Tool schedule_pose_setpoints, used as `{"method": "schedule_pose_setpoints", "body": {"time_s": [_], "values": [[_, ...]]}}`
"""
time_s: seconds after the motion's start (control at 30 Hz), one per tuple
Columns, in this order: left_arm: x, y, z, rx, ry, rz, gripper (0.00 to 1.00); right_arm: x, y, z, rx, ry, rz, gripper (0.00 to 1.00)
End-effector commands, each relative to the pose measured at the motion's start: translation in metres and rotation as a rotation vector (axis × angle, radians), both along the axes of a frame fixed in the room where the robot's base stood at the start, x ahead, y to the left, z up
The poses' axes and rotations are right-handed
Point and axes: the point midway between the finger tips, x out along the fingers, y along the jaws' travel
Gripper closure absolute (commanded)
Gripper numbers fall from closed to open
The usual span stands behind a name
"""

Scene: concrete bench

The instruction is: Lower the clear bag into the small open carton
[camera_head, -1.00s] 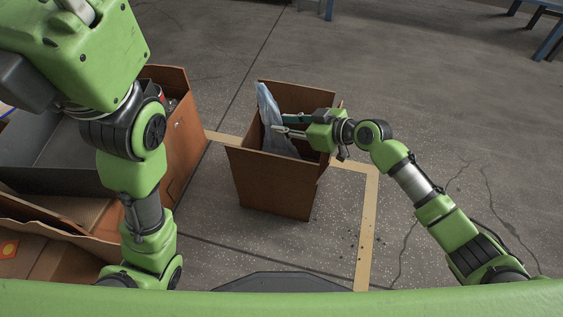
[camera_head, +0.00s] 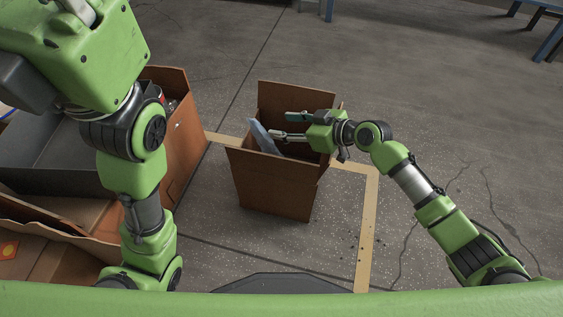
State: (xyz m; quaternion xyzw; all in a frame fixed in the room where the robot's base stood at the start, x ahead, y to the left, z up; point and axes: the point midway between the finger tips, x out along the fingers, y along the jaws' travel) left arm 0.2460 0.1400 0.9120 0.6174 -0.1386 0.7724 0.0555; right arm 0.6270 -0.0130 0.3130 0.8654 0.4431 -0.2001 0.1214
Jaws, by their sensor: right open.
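The small open carton (camera_head: 272,187) is brown and stands on the floor in the middle of the view, flaps up. The clear bag (camera_head: 262,137) is pale bluish and sits inside it near the left side, its top part showing and the rest hidden by the front wall. My right gripper (camera_head: 280,126) is over the carton's opening, coming in from the right. Its two fingers are spread apart, just above and right of the bag, with nothing seen between them. My left arm fills the left of the view; its gripper is not clearly visible.
Yellow tape (camera_head: 367,230) marks the floor right of the carton. Open concrete floor lies behind and to the right.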

Motion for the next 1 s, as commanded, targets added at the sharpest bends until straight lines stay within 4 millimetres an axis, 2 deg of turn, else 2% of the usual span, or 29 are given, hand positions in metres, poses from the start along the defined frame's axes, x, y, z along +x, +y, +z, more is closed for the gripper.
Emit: {"method": "schedule_pose_setpoints", "body": {"time_s": [0.03,0.17,1.0], "values": [[0.000,0.000,0.002,0.000,0.000,0.000,0.60,-0.010,-0.004,-0.024,-0.015,0.054,-0.005,0.55],[0.000,0.000,0.016,0.000,-0.001,0.000,0.60,-0.010,-0.004,-0.008,-0.014,0.055,-0.004,0.55],[-0.002,0.000,0.139,0.000,-0.001,0.000,0.60,-0.007,-0.002,0.148,-0.006,0.034,-0.005,0.55]]}}
